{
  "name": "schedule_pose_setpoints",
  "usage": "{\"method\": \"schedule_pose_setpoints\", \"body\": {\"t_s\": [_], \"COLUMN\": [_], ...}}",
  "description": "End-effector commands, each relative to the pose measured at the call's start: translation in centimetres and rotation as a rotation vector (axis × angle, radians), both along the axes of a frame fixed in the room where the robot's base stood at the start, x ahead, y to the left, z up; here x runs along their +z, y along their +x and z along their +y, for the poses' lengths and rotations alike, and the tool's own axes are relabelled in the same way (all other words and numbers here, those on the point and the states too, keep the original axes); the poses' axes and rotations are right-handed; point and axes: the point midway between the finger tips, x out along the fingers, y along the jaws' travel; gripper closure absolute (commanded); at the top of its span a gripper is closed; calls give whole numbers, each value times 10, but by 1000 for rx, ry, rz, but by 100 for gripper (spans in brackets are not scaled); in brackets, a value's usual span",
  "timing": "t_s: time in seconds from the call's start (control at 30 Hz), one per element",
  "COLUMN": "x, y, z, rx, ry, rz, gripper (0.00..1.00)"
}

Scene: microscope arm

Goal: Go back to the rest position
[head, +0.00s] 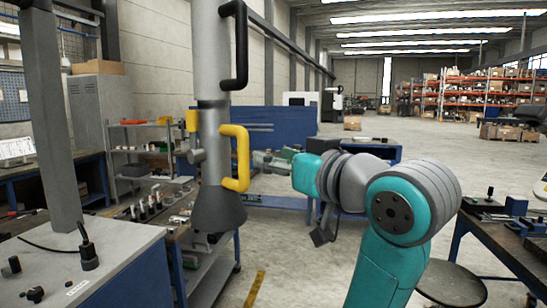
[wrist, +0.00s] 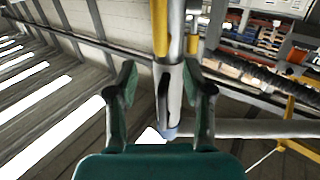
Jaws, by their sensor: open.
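A thick grey vertical tube (head: 212,130) hangs in the left half of the head view, with a flared dark lower end (head: 217,212). It has a black handle (head: 241,45) above and a yellow handle (head: 242,160) below. My gripper (head: 258,160) points left, close to the right side of the yellow handle. In the wrist view my gripper (wrist: 160,78) is open, with its two green fingers apart. A yellow bar (wrist: 160,25) and a grey cylinder (wrist: 175,95) show between and beyond the fingers. I cannot tell whether either finger touches the handle.
A grey cabinet with a post (head: 55,120) stands at left. A shelf with small parts (head: 145,150) is behind it. A workbench with tools (head: 510,235) and a round stool (head: 452,284) are at right.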

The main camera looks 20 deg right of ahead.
Motion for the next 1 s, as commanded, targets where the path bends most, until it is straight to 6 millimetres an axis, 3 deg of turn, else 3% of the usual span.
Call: {"method": "schedule_pose_setpoints", "body": {"t_s": [0.33,0.47,0.67,1.0], "x": [0,-9,-60,-172], "y": [0,4,20,32], "z": [0,0,0,1], "rx": [0,0,-7,-40], "ry": [0,9,56,139], "rz": [0,5,26,62], "gripper": [49,49,49,49]}}
